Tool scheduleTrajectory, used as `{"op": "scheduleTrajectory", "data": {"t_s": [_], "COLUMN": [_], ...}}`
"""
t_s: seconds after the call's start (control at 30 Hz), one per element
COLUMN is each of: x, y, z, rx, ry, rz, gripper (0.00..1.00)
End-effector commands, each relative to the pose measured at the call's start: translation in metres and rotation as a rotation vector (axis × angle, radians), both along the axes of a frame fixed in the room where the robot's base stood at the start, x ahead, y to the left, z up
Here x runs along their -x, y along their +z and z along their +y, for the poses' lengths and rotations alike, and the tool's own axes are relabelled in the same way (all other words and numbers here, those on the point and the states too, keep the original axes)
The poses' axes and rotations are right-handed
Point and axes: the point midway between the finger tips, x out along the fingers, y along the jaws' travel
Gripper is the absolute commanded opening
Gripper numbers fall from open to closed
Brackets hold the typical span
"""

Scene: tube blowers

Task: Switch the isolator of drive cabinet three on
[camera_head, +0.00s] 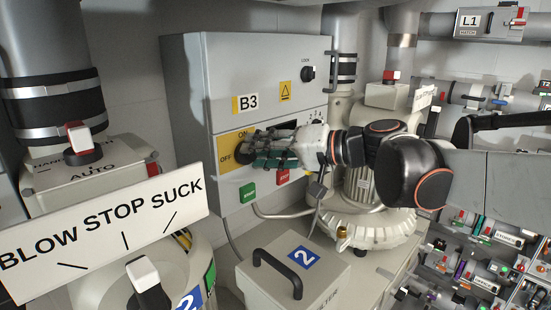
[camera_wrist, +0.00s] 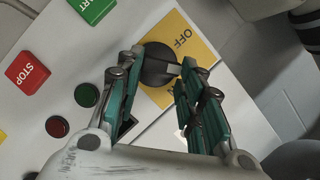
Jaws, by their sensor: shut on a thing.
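The grey cabinet (camera_head: 185,95) labelled B3 (camera_head: 246,103) stands at centre left in the head view. Its isolator has a yellow plate (camera_head: 229,157) marked ON and OFF. My gripper (camera_head: 252,150) is at the isolator and hides most of the knob in the head view. In the wrist view my gripper (camera_wrist: 157,72) has its two green-padded fingers on either side of the knob, shut on it. I cannot tell exactly which mark the knob points to.
Below the isolator are a green START (camera_head: 248,192) and a red STOP (camera_head: 283,177) plate. A LOCK knob (camera_head: 308,73) sits higher on the door. A box with a black handle (camera_head: 277,268) stands in front. A BLOW STOP SUCK sign (camera_head: 104,232) stands at left.

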Motion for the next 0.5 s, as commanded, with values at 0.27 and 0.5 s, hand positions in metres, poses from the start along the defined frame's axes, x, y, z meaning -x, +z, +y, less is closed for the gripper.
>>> {"op": "scheduleTrajectory", "data": {"t_s": [0.27,0.5], "x": [-0.0030,-0.0045], "y": [-0.0051,-0.0061], "z": [-0.0010,-0.0022], "rx": [-0.173,-0.296], "ry": [0.003,0.003], "rz": [0.192,0.328], "gripper": [0.11,0.11]}}
